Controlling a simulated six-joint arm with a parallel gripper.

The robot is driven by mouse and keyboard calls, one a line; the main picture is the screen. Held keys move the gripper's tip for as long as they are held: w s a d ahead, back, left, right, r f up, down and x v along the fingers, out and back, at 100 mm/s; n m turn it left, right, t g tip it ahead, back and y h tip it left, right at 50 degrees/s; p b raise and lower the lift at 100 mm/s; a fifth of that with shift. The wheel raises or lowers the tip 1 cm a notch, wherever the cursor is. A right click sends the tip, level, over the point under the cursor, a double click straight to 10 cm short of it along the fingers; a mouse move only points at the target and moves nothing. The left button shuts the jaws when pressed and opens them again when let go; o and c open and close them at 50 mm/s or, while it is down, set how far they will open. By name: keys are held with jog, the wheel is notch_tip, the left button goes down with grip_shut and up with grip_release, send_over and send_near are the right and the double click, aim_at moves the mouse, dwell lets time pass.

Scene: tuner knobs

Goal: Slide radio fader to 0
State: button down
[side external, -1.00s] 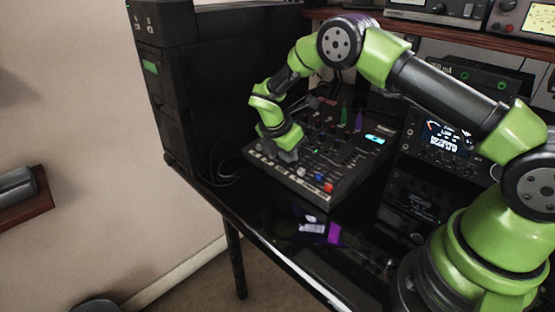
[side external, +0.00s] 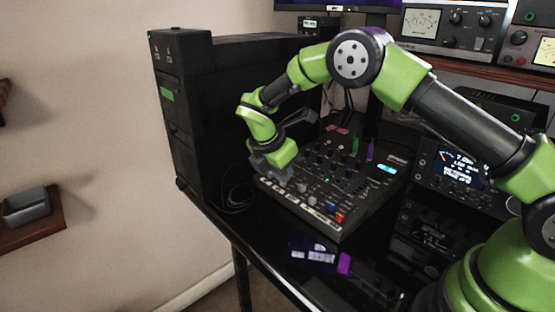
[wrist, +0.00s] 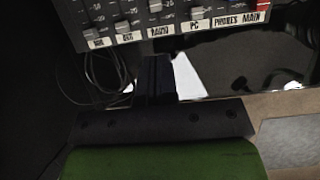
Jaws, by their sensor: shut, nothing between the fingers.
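The radio fader (wrist: 155,6) is a small grey cap near the top edge of the wrist view, in the column above the RADIO label (wrist: 160,31). It sits farther from its label than the neighbouring caps do from theirs. My gripper (wrist: 156,62) is shut and empty, its fingertips just below the RADIO label in that view and apart from the fader cap. In the side view my gripper (side external: 281,177) is at the front left edge of the black mixer (side external: 330,215); contact with the mixer cannot be told.
Neighbouring fader caps stand close on both sides: one above DER (wrist: 122,27) and one above PC (wrist: 197,13). Knobs cover the mixer behind the faders. A black cabinet (side external: 225,110) stands to the left. Dark cables (side external: 238,195) lie between cabinet and mixer.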

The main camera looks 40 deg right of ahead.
aim_at(302, 188)
jog(key=a+r, duration=0.3)
jog(key=a, duration=0.2)
jog(key=x, duration=0.9)
jog(key=shift+d+f, duration=0.2)
jog(key=shift+d, duration=0.2)
jog(key=d, duration=0.3)
jog(key=shift+d, duration=0.1)
jog(key=shift+d+r, duration=0.1)
jog(key=shift+d, duration=0.35)
